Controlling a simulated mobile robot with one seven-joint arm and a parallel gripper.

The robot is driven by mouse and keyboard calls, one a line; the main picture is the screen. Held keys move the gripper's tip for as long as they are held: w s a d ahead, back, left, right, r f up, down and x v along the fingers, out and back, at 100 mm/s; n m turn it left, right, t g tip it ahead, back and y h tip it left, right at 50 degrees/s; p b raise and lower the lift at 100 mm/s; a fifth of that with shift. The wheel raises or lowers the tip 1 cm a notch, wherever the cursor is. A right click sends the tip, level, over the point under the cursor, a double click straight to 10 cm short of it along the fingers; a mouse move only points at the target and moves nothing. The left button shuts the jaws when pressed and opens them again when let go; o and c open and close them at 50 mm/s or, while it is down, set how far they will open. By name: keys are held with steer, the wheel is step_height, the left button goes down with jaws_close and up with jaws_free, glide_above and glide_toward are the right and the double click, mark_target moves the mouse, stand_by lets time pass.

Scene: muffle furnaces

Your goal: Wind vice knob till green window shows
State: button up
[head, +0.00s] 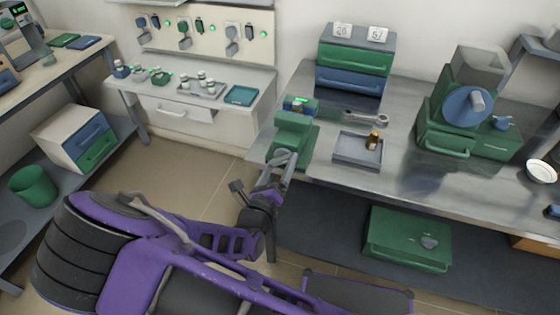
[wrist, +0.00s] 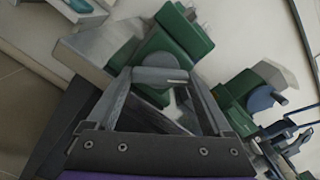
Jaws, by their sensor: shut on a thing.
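The green vice (head: 293,134) stands at the left front corner of the steel bench, and it also shows in the wrist view (wrist: 182,42). Its grey knob (wrist: 158,76) faces the front. My gripper (head: 282,164) reaches it from the front, low and slightly tilted. In the wrist view my two fingers (wrist: 160,88) lie on either side of the knob and are shut on it. A small part with blue and bright green (head: 300,104) sits at the vice's back; I cannot tell whether this is the window.
A wrench (head: 365,117) lies behind a grey tray (head: 345,155) holding a small brown bottle (head: 373,141). A drawer unit (head: 354,62) stands behind. A green machine (head: 468,118) stands to the right. The floor left of the bench is clear.

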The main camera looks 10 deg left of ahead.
steer(key=shift+m, duration=0.4)
steer(key=o, duration=1.1)
steer(key=shift+o, duration=0.2)
steer(key=shift+s, duration=0.1)
steer(key=s+a, duration=0.1)
steer(key=s, duration=1.6)
steer(key=shift+a+p, duration=0.2)
steer(key=shift+p, duration=0.15)
